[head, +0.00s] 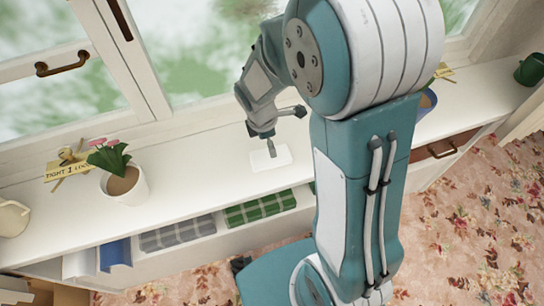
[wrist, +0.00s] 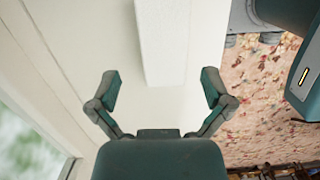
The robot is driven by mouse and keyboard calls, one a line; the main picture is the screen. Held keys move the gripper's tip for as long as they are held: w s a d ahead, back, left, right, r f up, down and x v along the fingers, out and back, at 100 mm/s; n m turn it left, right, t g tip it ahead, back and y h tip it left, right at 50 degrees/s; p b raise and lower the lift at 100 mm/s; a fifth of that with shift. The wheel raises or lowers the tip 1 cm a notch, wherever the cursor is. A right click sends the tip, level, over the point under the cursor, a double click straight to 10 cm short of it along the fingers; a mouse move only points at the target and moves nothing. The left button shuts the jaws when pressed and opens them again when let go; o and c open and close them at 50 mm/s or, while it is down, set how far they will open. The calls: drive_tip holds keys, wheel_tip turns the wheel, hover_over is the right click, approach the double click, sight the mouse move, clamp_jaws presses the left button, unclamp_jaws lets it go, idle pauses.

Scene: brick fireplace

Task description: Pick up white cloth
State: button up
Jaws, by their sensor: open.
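The white cloth (head: 270,158) is a small, flat-looking white rectangle on the white window shelf (head: 200,160). In the wrist view the cloth (wrist: 162,40) is a white textured block running from the top edge down to between the fingertips. My gripper (head: 271,146) is above the cloth in the head view, pointing down at it. In the wrist view my gripper (wrist: 160,82) has its two fingers spread wide, one to each side of the cloth's near end. Nothing is held. I cannot tell how much height separates the fingertips from the shelf.
A potted pink flower (head: 124,180) and a small yellow sign (head: 68,165) stand left on the shelf. A blue pot (head: 427,101) and a green pot (head: 530,70) stand right. Folded checked cloths (head: 178,233) lie in the compartments below. The window is close behind.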

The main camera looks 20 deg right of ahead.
sight(261, 160)
drive_tip(key=shift+s+a+f, duration=0.1)
drive_tip(key=shift+a+f, duration=0.35)
drive_tip(key=shift+f, duration=0.25)
drive_tip(key=f, duration=0.4)
drive_tip(key=shift+s+d+f, duration=0.2)
drive_tip(key=shift+d, duration=0.2)
drive_tip(key=shift+d+f, duration=0.15)
drive_tip(key=shift+d, duration=0.25)
drive_tip(key=shift+a, duration=0.25)
drive_tip(key=c, duration=0.8)
drive_tip(key=shift+a, duration=0.15)
drive_tip(key=shift+c, duration=0.3)
